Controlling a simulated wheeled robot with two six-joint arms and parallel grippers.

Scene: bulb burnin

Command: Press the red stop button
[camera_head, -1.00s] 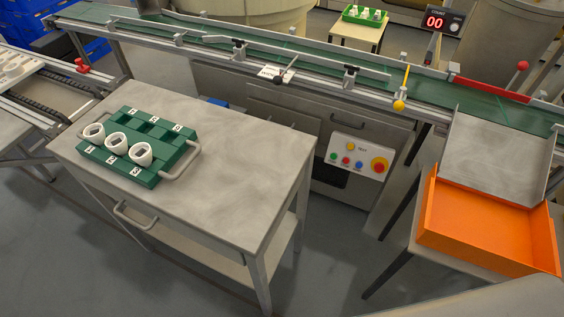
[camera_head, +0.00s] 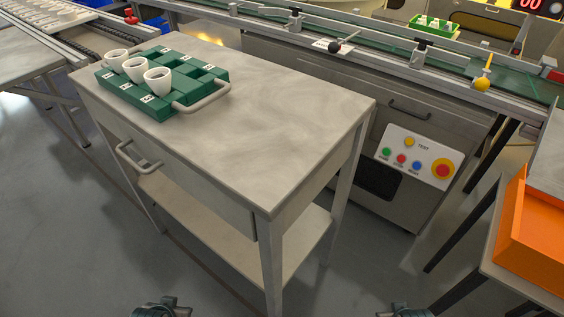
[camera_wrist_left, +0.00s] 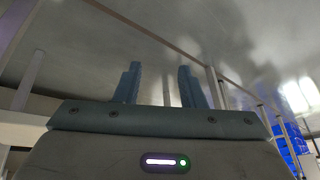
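The control panel (camera_head: 418,157) is on the front of the grey cabinet under the conveyor. It has a row of small green (camera_head: 386,152), red (camera_head: 401,158) and blue (camera_head: 416,165) buttons; their labels are too small to read surely. A large red button on a yellow ring (camera_head: 442,169) is at the panel's right, and a yellow button (camera_head: 409,142) marked TEST is above. My left gripper (camera_head: 160,308) and right gripper (camera_head: 405,311) only just show at the bottom edge, far from the panel. In the left wrist view my left gripper (camera_wrist_left: 158,82) is open and empty.
A grey table (camera_head: 270,110) with a handled drawer stands left of the panel, holding a green tray (camera_head: 186,98) with three white cups. An orange bin (camera_head: 540,240) is on a stand at the right. The floor before the panel is clear.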

